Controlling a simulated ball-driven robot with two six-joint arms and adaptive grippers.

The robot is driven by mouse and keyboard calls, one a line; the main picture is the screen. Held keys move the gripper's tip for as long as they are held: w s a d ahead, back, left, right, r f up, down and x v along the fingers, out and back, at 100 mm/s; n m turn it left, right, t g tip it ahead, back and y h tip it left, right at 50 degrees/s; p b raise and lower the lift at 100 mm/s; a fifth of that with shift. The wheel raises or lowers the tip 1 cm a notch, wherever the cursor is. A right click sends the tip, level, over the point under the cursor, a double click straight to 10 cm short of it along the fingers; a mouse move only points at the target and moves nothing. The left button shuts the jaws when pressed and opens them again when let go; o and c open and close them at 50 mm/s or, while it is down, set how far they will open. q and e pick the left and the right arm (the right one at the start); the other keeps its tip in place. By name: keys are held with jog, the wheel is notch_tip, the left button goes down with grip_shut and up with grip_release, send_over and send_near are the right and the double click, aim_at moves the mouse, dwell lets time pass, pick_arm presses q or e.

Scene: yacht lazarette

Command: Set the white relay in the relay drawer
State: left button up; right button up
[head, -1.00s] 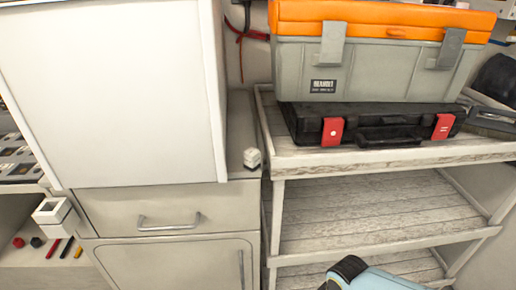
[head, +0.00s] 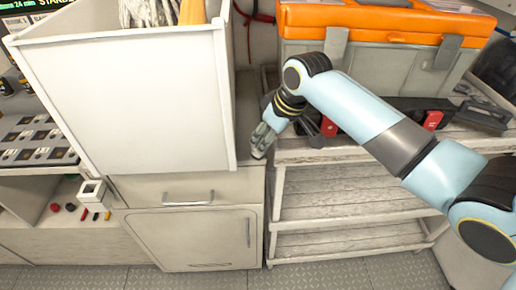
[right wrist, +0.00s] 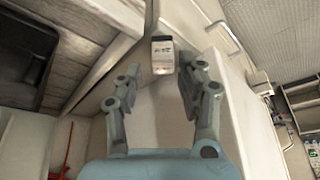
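The white relay (head: 257,154) is a small white block on the narrow strip of cabinet top right of the large white bin. In the right wrist view the relay (right wrist: 162,50) has dark print on one face and lies just beyond my fingertips, roughly centred. My right gripper (head: 263,140) is beside it in the head view, partly covering it. The right wrist view shows the right gripper (right wrist: 160,74) open, with nothing gripped. A drawer front (head: 150,191) with a bar handle looks shut below the bin; its inside is hidden. My left gripper is not in view.
The large white bin (head: 120,105) holds gloves and rises close left of the relay. A wooden shelf rack (head: 350,150) with an orange-lidded toolbox (head: 385,20) and a black case stands right. A cupboard door (head: 195,240) is below the drawer.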

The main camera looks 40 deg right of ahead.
jog(key=x, duration=0.5)
jog(key=shift+w+a+p, duration=0.25)
jog(key=shift+w+p, duration=0.05)
grip_shut()
jog(key=shift+r, duration=0.1)
